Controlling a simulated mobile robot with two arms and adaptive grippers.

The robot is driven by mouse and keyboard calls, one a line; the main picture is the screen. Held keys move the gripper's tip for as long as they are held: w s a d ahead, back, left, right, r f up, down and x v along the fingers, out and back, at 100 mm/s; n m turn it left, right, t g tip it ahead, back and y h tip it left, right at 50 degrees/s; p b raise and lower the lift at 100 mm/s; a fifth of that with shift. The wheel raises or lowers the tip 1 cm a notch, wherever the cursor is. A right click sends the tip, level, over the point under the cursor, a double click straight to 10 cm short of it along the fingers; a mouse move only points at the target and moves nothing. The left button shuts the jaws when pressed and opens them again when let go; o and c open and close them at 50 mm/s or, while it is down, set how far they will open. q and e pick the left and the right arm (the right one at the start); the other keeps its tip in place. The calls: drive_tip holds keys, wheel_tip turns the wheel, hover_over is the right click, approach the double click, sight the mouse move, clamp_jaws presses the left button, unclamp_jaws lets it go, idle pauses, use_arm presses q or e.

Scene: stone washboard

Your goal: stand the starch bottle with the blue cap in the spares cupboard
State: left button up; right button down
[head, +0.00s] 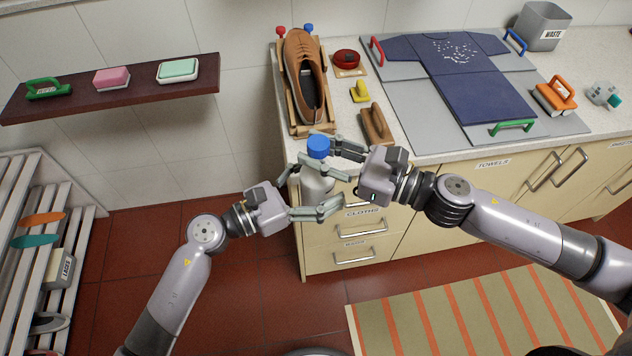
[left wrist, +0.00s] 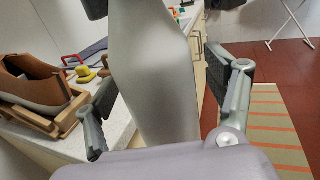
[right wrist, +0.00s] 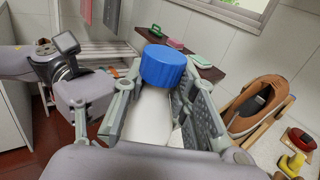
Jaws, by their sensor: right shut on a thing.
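The starch bottle (head: 316,183) is pale grey-white with a blue cap (head: 318,147). It is held up in front of the counter's left end. My right gripper (head: 326,160) is shut on its upper part, just below the cap; the right wrist view shows the cap (right wrist: 163,67) between the fingers. My left gripper (head: 333,190) is open around the lower body, and the left wrist view shows gaps between its fingers and the bottle (left wrist: 155,75). The cupboard doors (head: 535,185) under the counter are shut. I cannot read a spares label on any.
A shoe on a wooden stand (head: 305,80), a brown brush (head: 376,125) and a yellow item (head: 360,92) stand on the counter behind the grippers. A wall shelf (head: 130,88) is at left, a slatted rack (head: 40,230) below. A striped mat (head: 480,315) lies on the floor.

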use_arm(q)
drive_tip(key=c, duration=1.5)
drive_tip(key=shift+s+d, duration=0.1)
drive_tip(key=shift+c, duration=0.2)
use_arm(e)
drive_tip(key=c, duration=1.5)
unclamp_jaws()
drive_tip(key=shift+o, duration=1.4)
drive_tip(key=shift+a, duration=0.1)
drive_tip(key=shift+s, duration=0.15)
